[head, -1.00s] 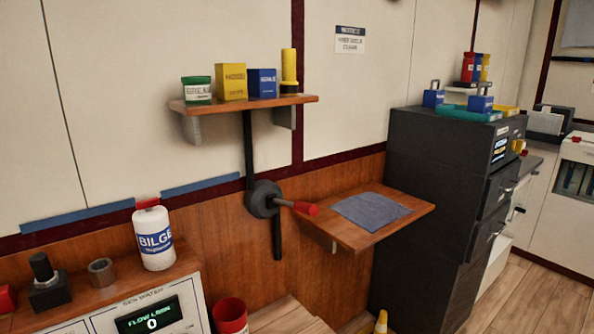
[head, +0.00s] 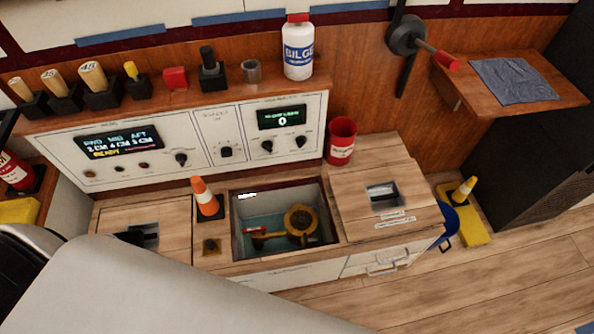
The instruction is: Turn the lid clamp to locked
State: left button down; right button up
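No part is clearly readable as the lid clamp. In the head view, an open well (head: 237,215) in the wooden bench holds a yellow round fitting (head: 301,222) and a red-tipped piece (head: 256,232). A wooden lid with a recessed metal pull (head: 383,194) lies right of the well, and a similar recess (head: 140,235) is on the left. A grey hub with a red-tipped lever (head: 437,56) is on the wall pipe. Neither gripper shows.
An orange cone (head: 206,198) stands just left of the well. A red can (head: 341,140) stands behind the right lid. A control panel (head: 200,140) and a shelf with a white bilge bottle (head: 298,50) are behind.

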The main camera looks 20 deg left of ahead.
aim_at(306, 240)
jog(key=k+u, duration=0.1)
jog(key=u, duration=0.4)
jog(key=k+j+z, duration=0.25)
jog(key=j, duration=0.25)
jog(key=k+j+z, duration=0.25)
jog(key=k+j, duration=0.1)
jog(key=j, duration=0.1)
